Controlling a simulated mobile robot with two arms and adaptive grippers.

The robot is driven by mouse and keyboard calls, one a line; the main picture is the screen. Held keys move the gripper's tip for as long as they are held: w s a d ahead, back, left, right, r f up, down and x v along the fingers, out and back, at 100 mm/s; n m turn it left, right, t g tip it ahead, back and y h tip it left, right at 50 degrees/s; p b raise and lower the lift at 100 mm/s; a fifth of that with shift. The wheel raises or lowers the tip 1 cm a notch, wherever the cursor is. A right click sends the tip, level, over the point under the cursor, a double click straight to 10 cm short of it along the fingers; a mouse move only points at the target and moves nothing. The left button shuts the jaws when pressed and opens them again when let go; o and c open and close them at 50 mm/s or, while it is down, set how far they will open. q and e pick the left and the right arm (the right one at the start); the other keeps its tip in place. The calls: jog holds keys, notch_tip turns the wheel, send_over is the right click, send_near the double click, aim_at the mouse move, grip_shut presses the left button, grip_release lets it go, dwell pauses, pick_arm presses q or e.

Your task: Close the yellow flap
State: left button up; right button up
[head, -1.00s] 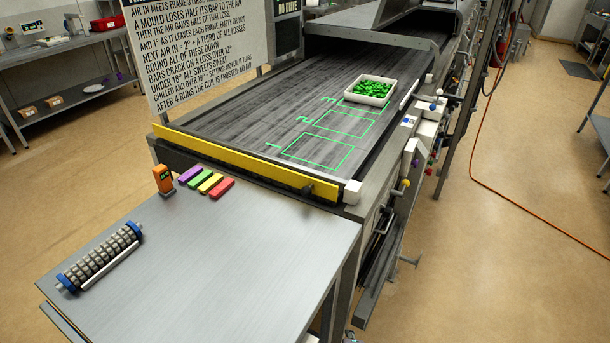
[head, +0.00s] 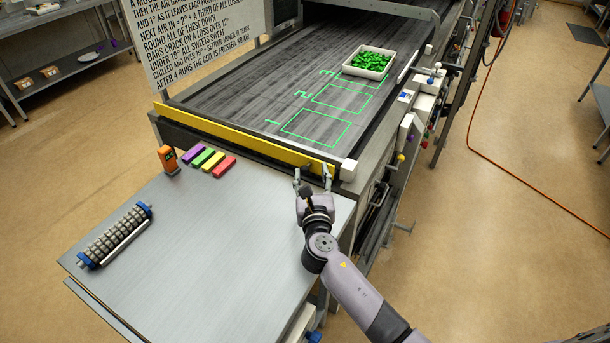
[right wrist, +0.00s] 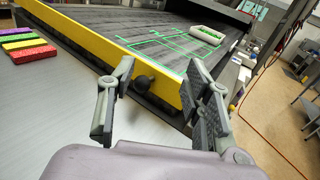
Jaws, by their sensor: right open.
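The yellow flap (head: 240,140) is a long bar along the near end of the belt, standing up at the belt's edge. It crosses the right wrist view (right wrist: 85,42) from upper left to centre. A round black knob (right wrist: 143,84) sits low on the flap's near face, toward its right end. My right gripper (head: 313,176) is open at the right end of the flap. In the right wrist view its two fingers (right wrist: 163,78) stand on either side of the knob, with a gap around it. I cannot tell whether a finger touches the flap. My left gripper is not in view.
A steel table (head: 200,235) stands before the flap, holding a roller tool (head: 115,235), an orange device (head: 168,159) and coloured blocks (head: 223,166). A white tray of green sweets (head: 369,62) sits on the belt (head: 250,95). Controls line the belt's right side.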

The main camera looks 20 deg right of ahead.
jog(key=n, duration=0.1)
jog(key=b, duration=0.3)
send_near(305, 174)
jog(key=shift+w+d+f+n+y, duration=0.15)
jog(key=shift+w+f, duration=0.1)
jog(key=shift+w, duration=0.15)
jog(key=shift+w+d+f+n+y, duration=0.15)
jog(key=shift+w+f, duration=0.1)
jog(key=shift+w, duration=0.15)
jog(key=shift+w+d+r+p, duration=0.15)
jog(key=shift+w+r+p, duration=0.45)
jog(key=shift+w, duration=0.25)
jog(key=w, duration=0.3)
jog(key=w+d, duration=0.1)
jog(key=w, duration=0.1)
jog(key=shift+f, duration=0.25)
jog(key=shift+w+r, duration=0.15)
jog(key=shift+w, duration=0.15)
jog(key=shift+c, duration=0.3)
grip_shut()
